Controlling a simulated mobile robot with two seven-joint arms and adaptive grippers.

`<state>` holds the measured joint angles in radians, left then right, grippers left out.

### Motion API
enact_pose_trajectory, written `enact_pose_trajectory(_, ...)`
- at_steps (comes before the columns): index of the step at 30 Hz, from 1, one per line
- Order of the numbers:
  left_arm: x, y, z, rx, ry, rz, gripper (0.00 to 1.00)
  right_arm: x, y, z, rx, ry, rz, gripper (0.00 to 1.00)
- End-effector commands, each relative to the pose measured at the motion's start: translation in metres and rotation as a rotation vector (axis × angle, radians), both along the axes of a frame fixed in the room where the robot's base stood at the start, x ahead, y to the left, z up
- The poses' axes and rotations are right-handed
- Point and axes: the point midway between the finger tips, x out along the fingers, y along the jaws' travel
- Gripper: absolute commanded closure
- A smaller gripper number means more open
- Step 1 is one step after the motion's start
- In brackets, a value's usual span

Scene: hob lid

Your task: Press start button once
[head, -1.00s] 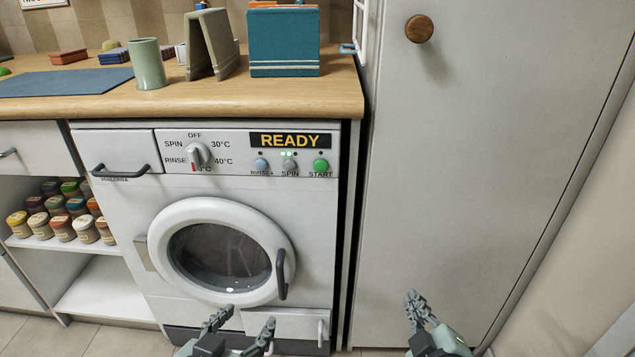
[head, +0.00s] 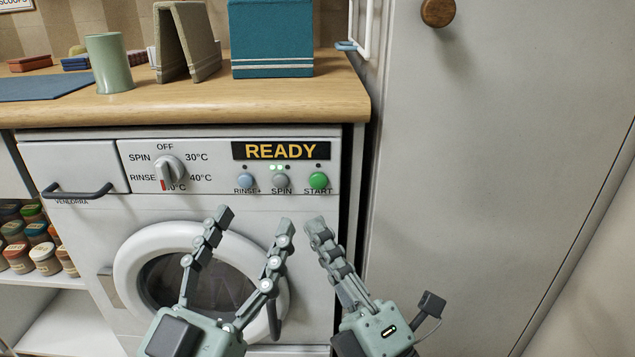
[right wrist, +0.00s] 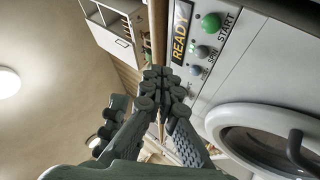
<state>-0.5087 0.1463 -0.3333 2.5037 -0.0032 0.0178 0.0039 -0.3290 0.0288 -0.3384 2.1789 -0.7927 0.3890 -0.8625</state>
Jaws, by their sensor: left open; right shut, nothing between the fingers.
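The green start button (head: 318,180) is at the right end of the washing machine's control panel, under a display (head: 281,151) reading READY. It also shows in the right wrist view (right wrist: 211,24). The blue rinse+ button (head: 245,180) and grey spin button (head: 281,181) are left of it. My right gripper (head: 316,222) is shut and empty, its fingertips below the start button in the head view and apart from the panel in the right wrist view (right wrist: 157,74). My left gripper (head: 254,218) is open and empty in front of the machine, below the panel.
The round door (head: 133,262) of the machine is shut, behind my left gripper. A wooden worktop (head: 200,108) juts above the panel, holding a green cup (head: 109,64) and a teal box (head: 271,40). A tall cabinet (head: 470,150) stands to the right.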

Motion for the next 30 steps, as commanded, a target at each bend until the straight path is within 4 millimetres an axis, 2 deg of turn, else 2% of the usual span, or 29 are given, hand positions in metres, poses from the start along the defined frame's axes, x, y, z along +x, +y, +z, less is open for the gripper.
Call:
enact_pose_trajectory(8,0.001,0.000,-0.001,0.003,0.008,0.000,0.40,0.010,0.000,0.000,0.001,0.000,-0.001,1.00)
enact_pose_trajectory(21,0.001,-0.001,-0.004,0.005,0.019,-0.002,0.40,0.069,0.000,0.000,0.001,0.002,-0.001,1.00)
enact_pose_trajectory(30,-0.001,0.000,0.000,-0.001,0.000,0.000,0.40,0.088,0.000,0.000,0.003,0.004,0.000,1.00)
